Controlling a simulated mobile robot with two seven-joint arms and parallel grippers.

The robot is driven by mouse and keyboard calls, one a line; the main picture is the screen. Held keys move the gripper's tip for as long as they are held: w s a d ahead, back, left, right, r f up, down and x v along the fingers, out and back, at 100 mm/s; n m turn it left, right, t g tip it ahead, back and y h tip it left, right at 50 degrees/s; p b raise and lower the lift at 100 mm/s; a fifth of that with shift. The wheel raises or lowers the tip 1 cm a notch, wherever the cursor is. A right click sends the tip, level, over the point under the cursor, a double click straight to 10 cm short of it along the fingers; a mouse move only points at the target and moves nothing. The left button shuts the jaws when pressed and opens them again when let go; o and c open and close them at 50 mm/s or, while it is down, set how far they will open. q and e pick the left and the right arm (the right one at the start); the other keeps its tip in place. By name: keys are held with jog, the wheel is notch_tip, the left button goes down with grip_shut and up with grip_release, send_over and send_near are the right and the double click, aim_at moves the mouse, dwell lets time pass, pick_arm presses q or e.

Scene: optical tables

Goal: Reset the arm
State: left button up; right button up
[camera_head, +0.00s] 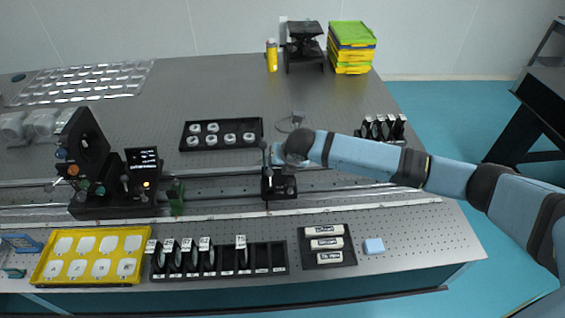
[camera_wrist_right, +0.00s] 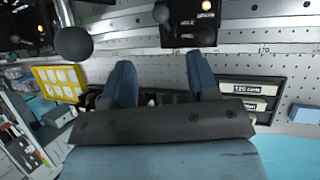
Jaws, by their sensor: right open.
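My right arm (camera_head: 375,158) comes in from the right in the head view and reaches over the optical table (camera_head: 350,95). Its gripper (camera_head: 275,158) is above the rail, close to a black holder (camera_head: 279,187) that stands on it. In the head view I cannot tell whether it touches the holder. In the right wrist view the two blue fingers of the gripper (camera_wrist_right: 160,78) stand apart, with nothing seen between them. My left gripper is not in view.
A black device (camera_head: 88,150) stands on the rail at left. A yellow tray (camera_head: 92,230), a black slotted rack (camera_head: 270,258), a label box (camera_head: 327,245) and a blue block (camera_head: 374,246) line the front. A black tray (camera_head: 221,122) is behind the rail.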

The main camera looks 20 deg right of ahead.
jog(key=shift+s+d+r, duration=0.1)
jog(key=shift+s+r, duration=0.1)
jog(key=shift+r, duration=0.15)
jog(key=s+a+f+m+t+y, duration=0.1)
jog(key=s+a+f+m+y, duration=0.1)
jog(key=s+a+f+m, duration=0.35)
jog(key=s+a+f+m+t+y, duration=0.1)
jog(key=s+a+f+m+y, duration=0.2)
jog(key=s+a+m, duration=0.45)
jog(key=s+d+f+m+t+h, duration=0.1)
jog(key=s+d+f+m, duration=0.1)
jog(key=s+d+m, duration=0.3)
jog(key=s+d+f+m+t+h, duration=0.1)
jog(key=s+d+f+m+h, duration=0.1)
jog(key=s+d+m, duration=0.4)
jog(key=s+f+m, duration=0.1)
jog(key=s+m, duration=0.4)
jog(key=s, duration=0.3)
jog(key=shift+m+t, duration=0.3)
jog(key=shift+m, duration=0.1)
jog(key=shift+s, duration=0.1)
